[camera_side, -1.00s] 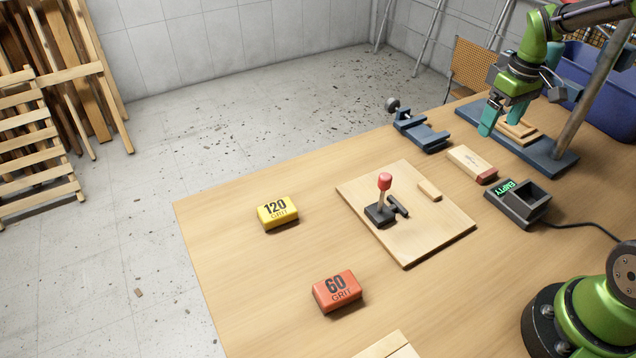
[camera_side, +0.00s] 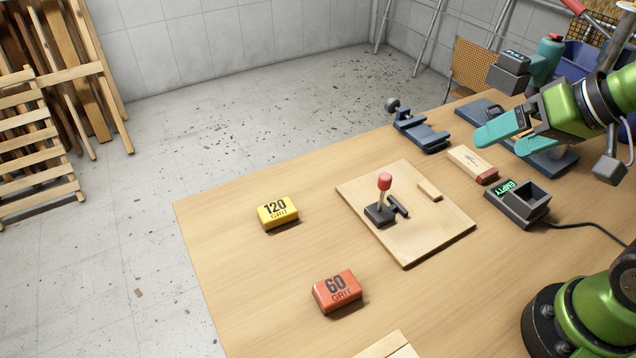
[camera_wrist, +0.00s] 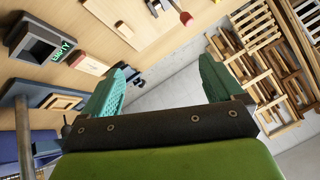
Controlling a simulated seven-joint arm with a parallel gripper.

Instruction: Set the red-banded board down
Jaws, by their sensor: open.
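The red-banded board (camera_side: 470,164), a pale wooden block with a red end, lies flat on the table between the blue clamp and the grey box marked EMPTY. In the wrist view a pale board (camera_wrist: 90,63) beside that box looks like the same one. My gripper (camera_side: 508,139) is open and empty, held above the table behind and to the right of the board, its teal fingers pointing left. In the wrist view the gripper (camera_wrist: 164,76) has its fingers wide apart with nothing between them.
A lever board (camera_side: 405,240), a yellow 120 block (camera_side: 277,212) and a red 60 block (camera_side: 337,291) lie to the left. The blue clamp (camera_side: 422,136) is behind; the EMPTY box (camera_side: 520,205) is in front. My arm partly covers a blue base (camera_side: 548,160). Bare table lies front left.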

